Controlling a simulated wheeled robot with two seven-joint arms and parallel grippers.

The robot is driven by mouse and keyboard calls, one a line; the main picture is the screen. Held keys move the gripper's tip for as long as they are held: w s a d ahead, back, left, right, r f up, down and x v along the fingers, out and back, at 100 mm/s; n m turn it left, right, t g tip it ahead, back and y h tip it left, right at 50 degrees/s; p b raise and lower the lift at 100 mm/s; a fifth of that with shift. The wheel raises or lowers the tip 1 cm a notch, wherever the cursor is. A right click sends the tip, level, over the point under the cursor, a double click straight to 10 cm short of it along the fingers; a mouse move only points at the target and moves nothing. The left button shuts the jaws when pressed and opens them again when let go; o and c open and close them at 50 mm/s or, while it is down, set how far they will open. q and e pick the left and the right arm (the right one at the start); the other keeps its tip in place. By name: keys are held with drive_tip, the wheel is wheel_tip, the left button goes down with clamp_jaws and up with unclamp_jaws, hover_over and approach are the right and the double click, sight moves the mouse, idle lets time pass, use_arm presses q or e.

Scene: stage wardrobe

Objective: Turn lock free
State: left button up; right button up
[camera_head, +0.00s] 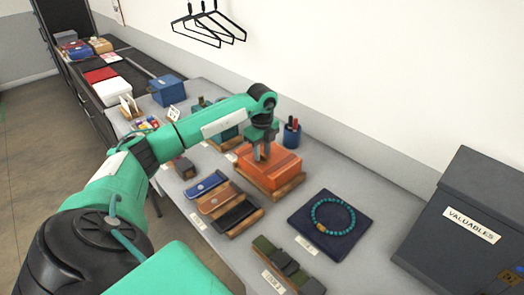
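An orange case or bag (286,168) lies on a wooden tray (284,190) near the middle of the table. My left gripper (262,156) points down over its upper left part, with the fingertips at or just above its surface. The fingers look close together, but I cannot tell whether they hold anything. I make out no lock on the orange piece; the gripper covers part of it. A brass-coloured lock plate (511,276) shows on the dark grey box marked VALUABLES (470,225), at the right edge. My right gripper is not in view.
A bead necklace (333,214) lies on a dark blue pad. Wallets (216,197) and straps (280,259) lie in front, on wooden boards. A blue cup with pens (291,134) stands close behind the gripper. Hangers (210,24) hang on the wall.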

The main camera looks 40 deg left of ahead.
sight(262, 154)
use_arm(q)
drive_tip(key=shift+r, duration=0.4)
wheel_tip(262, 154, up, 13)
drive_tip(key=b, duration=0.2)
drive_tip(key=shift+b, duration=0.4)
